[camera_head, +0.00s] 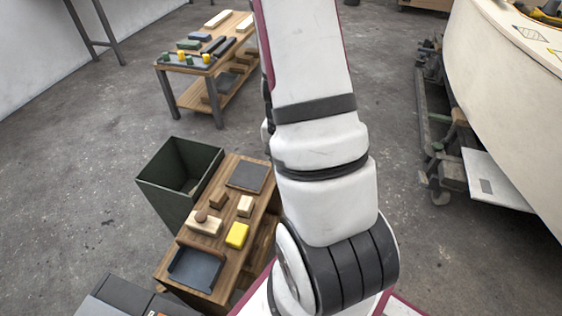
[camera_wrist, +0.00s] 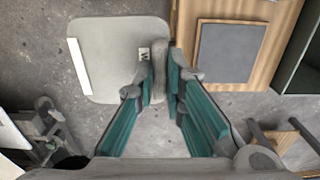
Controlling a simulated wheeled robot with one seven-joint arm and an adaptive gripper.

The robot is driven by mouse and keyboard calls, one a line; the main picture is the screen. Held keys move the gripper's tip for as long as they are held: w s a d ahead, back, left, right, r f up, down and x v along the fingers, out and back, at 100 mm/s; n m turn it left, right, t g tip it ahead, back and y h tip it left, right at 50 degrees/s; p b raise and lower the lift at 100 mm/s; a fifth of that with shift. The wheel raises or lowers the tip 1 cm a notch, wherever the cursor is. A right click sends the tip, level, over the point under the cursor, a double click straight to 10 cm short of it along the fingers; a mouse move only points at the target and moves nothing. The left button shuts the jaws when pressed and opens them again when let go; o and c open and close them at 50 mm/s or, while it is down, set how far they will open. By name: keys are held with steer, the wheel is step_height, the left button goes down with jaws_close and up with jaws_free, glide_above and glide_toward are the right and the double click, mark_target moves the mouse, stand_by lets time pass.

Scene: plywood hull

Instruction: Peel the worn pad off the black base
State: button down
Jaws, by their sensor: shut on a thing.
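In the wrist view my gripper (camera_wrist: 165,76) is shut on the right edge of a flat grey pad (camera_wrist: 108,70) with rounded corners. The pad has a white strip along its left side and a small letter mark near my fingers, and it shows over the floor, clear of the bench. A dark grey square slab (camera_wrist: 228,54), which looks like the black base, lies bare on the wooden bench; it also shows in the head view (camera_head: 247,176). My gripper and the pad are out of the head view.
The bench (camera_head: 256,208) also holds a yellow block (camera_head: 237,235), several wooden blocks and a dark tray (camera_head: 196,268). An open green bin (camera_head: 178,172) stands left of it. A second bench (camera_head: 205,65) is behind. A pale hull (camera_head: 510,75) stands at right, with floor between.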

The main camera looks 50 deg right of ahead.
steer(key=shift+r+p, duration=2.3)
steer(key=shift+r, duration=0.6)
